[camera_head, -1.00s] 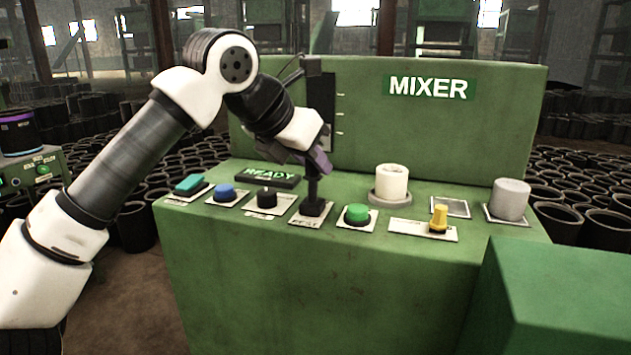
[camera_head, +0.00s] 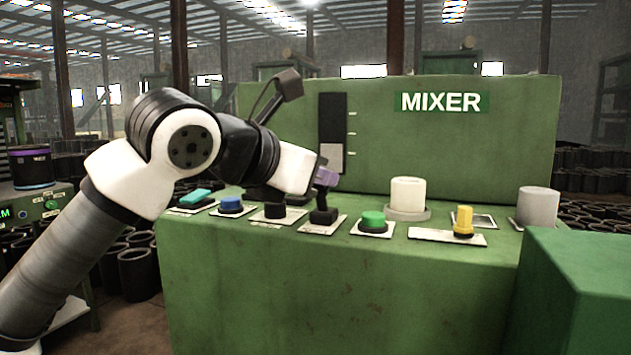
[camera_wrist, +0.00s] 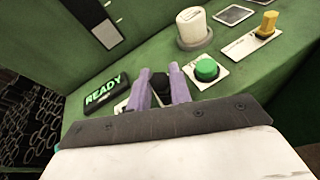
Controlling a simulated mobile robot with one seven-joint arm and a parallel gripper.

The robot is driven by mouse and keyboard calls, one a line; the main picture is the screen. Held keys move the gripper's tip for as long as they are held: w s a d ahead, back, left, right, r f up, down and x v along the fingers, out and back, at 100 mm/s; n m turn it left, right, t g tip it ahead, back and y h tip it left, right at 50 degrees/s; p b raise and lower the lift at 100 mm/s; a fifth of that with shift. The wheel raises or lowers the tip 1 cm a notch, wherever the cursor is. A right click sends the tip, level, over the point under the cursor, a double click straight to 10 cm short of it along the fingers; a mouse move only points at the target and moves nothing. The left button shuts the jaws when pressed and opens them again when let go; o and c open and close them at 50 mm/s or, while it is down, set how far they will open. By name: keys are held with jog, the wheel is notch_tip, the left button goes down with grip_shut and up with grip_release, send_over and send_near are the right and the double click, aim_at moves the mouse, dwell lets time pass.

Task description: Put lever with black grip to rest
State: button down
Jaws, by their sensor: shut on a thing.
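The lever with the black grip (camera_head: 323,214) stands on a pale plate on the sloped top of the green mixer console. My gripper (camera_head: 326,180) is at its upper end in the head view. In the wrist view, the purple fingers of my gripper (camera_wrist: 160,88) stand on both sides of the black grip (camera_wrist: 161,90) and are shut on it. The fingers hide much of the lever, and its exact tilt is hard to tell.
A green button (camera_head: 373,222) is just right of the lever and a black knob (camera_head: 274,210) just left. Blue (camera_head: 231,204) and teal (camera_head: 195,197) buttons are farther left. A white cylinder (camera_head: 408,194) and yellow knob (camera_head: 464,221) are right. A READY sign (camera_wrist: 103,93) shows.

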dwell(0.3)
jog(key=c, duration=1.3)
grip_release()
jog(key=shift+s, duration=0.15)
jog(key=p+v, duration=0.2)
jog(key=v, duration=1.1)
jog(key=shift+s+a+r, duration=0.1)
jog(key=shift+s+a, duration=0.15)
